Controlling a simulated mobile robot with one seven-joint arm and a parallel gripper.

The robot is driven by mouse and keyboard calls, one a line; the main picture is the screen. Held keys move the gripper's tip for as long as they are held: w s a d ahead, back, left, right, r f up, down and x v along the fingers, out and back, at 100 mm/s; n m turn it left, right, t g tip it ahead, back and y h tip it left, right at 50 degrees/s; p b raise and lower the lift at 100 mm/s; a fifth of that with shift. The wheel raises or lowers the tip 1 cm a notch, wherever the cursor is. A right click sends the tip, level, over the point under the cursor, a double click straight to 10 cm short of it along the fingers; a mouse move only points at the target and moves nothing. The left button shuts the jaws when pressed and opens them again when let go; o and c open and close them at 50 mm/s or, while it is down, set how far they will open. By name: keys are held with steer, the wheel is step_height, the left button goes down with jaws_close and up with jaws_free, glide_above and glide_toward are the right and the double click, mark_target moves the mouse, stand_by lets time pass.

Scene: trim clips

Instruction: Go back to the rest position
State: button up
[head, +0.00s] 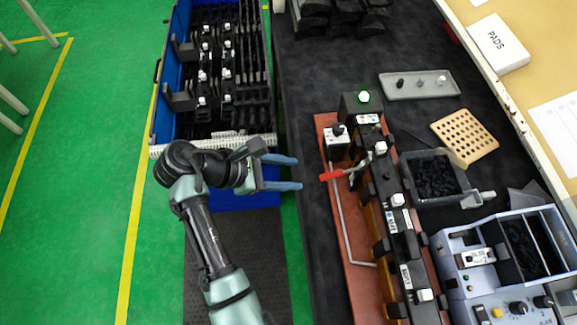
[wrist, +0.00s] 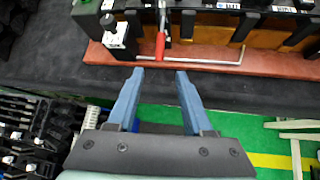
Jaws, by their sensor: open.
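My gripper (head: 283,173) is open and empty in the head view. Its two blue fingers point right, held over the gap between the blue crate and the dark workbench. In the wrist view my gripper (wrist: 157,78) shows two blue fingers spread apart with nothing between them. Ahead of them is a red-handled toggle clamp (head: 337,174) on the brown fixture base (head: 337,230). The red handle also shows in the wrist view (wrist: 160,45), beyond the fingertips and apart from them.
A blue crate (head: 158,110) of black trim parts stands behind the gripper. On the dark bench (head: 305,90) are a grey tray (head: 420,92), a bin of black clips (head: 435,178), a perforated tan board (head: 465,137) and a control box (head: 505,265). Green floor (head: 70,200) is clear at left.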

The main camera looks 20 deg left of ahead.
steer(key=w+a+r+m+t+y, duration=0.1)
steer(key=w+r+m+t+y, duration=0.25)
steer(key=w+r, duration=0.35)
steer(key=w+r+m+t+y, duration=0.2)
steer(key=w+r+m, duration=0.2)
steer(key=r, duration=0.4)
step_height(320, 180, up, 19)
steer(key=w+d+m+t+y, duration=0.1)
steer(key=d+m+t+y, duration=0.1)
steer(key=m+t, duration=0.4)
steer(key=s+d+r+m+t, duration=0.2)
steer(key=s+r, duration=0.3)
steer(key=r, duration=0.3)
steer(key=s+d+r+m+t, duration=0.3)
steer(key=s+r+m+t, duration=0.1)
steer(key=r, duration=0.4)
steer(key=s+d+r+m+t, duration=0.3)
steer(key=s+r+t, duration=0.1)
steer(key=s+r, duration=0.3)
steer(key=shift+r+y+b, duration=0.35)
steer(key=shift+r+b, duration=0.05)
steer(key=shift+r, duration=0.55)
